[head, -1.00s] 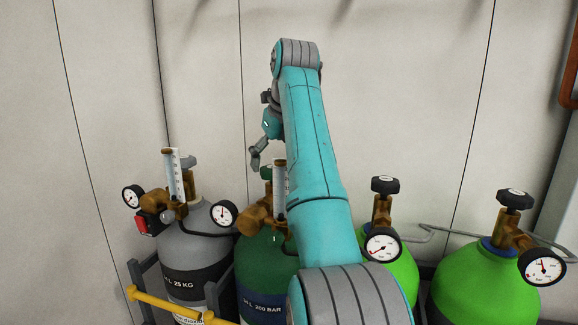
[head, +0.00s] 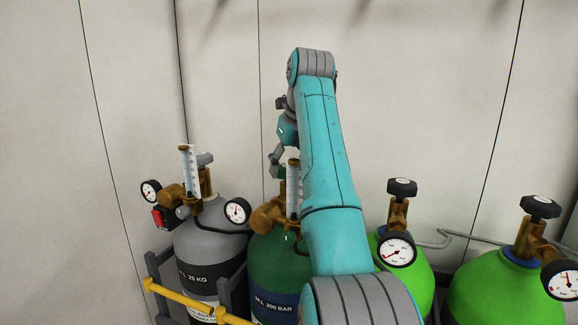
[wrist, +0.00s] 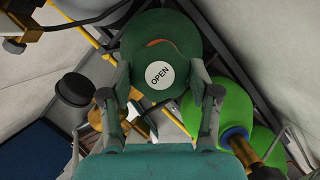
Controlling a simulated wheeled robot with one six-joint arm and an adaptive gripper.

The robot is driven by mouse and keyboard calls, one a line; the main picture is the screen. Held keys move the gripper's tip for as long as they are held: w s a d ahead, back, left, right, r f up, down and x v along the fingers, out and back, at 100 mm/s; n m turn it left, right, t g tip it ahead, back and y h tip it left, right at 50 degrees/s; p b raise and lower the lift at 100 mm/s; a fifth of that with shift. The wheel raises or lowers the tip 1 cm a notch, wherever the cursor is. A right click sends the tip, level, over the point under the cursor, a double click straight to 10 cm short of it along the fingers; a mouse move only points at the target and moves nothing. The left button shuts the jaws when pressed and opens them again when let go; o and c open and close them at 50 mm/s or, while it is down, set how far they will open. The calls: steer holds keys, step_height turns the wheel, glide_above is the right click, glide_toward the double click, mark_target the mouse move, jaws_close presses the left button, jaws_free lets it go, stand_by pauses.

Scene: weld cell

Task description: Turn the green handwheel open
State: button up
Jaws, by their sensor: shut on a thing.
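The green handwheel (wrist: 152,28) with a white OPEN label fills the upper middle of the wrist view, with a short orange arc above the label. My gripper (wrist: 160,82) has a finger on either side of it and is shut on it. In the head view my gripper (head: 276,166) is at the top of the dark green cylinder (head: 272,270), behind a clear flow tube (head: 293,185). There the handwheel is mostly hidden by the tube and my arm.
A grey cylinder (head: 208,240) with gauges stands left. Light green cylinders (head: 490,295) with black knobs (head: 402,187) stand right. A yellow rail (head: 180,296) crosses in front at lower left. A pale wall (head: 400,80) rises behind. Free room is above the valves.

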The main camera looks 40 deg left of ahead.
steer(key=n+g, duration=0.1)
steer(key=n, duration=0.1)
steer(key=n+g, duration=0.1)
steer(key=n, duration=0.2)
steer(key=shift+w+y, duration=0.1)
steer(key=shift+y, duration=0.2)
steer(key=o, duration=1.1)
steer(key=shift+f, duration=0.1)
steer(key=shift+o, duration=0.3)
steer(key=v, duration=1.2)
steer(key=shift+d, duration=0.1)
